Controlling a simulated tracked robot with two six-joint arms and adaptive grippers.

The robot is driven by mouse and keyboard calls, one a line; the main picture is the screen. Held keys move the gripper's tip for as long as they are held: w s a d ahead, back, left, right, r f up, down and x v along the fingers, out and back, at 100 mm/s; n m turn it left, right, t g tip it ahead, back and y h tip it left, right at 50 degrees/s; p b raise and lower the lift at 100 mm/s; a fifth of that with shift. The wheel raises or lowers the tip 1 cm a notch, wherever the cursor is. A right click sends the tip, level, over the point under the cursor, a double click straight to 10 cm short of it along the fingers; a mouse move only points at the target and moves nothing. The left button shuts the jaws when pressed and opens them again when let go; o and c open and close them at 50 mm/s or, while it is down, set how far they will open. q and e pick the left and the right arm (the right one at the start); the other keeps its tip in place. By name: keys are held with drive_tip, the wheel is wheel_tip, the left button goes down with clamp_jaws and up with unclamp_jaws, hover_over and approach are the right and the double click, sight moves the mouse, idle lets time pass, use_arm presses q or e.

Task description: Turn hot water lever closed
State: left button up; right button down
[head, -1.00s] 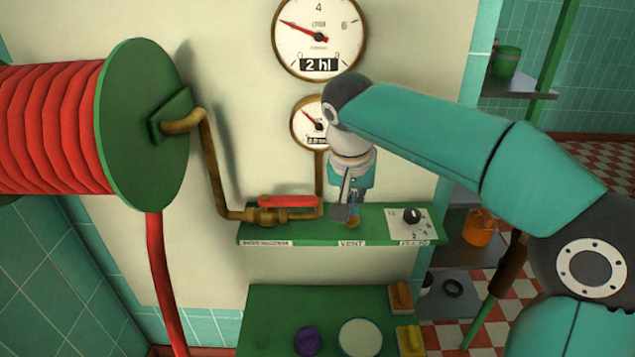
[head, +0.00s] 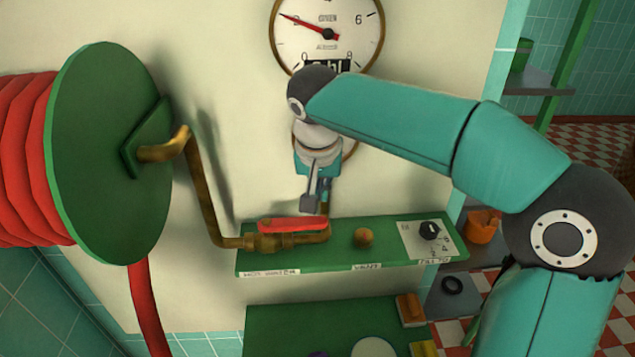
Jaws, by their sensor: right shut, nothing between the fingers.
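The red lever (head: 290,225) sits on the brass valve (head: 266,243) above the green shelf. It lies roughly in line with the horizontal pipe, its free end to the right. My right gripper (head: 313,203) points down just above and behind the lever's right end. Its fingers are shut and empty; I cannot tell whether they touch the lever. My left gripper is out of view.
A brass knob (head: 364,237) and a black dial (head: 429,231) stand right of the lever on the green shelf (head: 390,257). A large gauge (head: 327,30) is behind my arm.

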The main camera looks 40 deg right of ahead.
sight(293, 224)
drive_tip(key=x, duration=0.6)
drive_tip(key=shift+w+d+f, duration=0.1)
drive_tip(key=shift+d+f, duration=0.05)
drive_tip(key=shift+f, duration=0.1)
drive_tip(key=shift+a, duration=0.25)
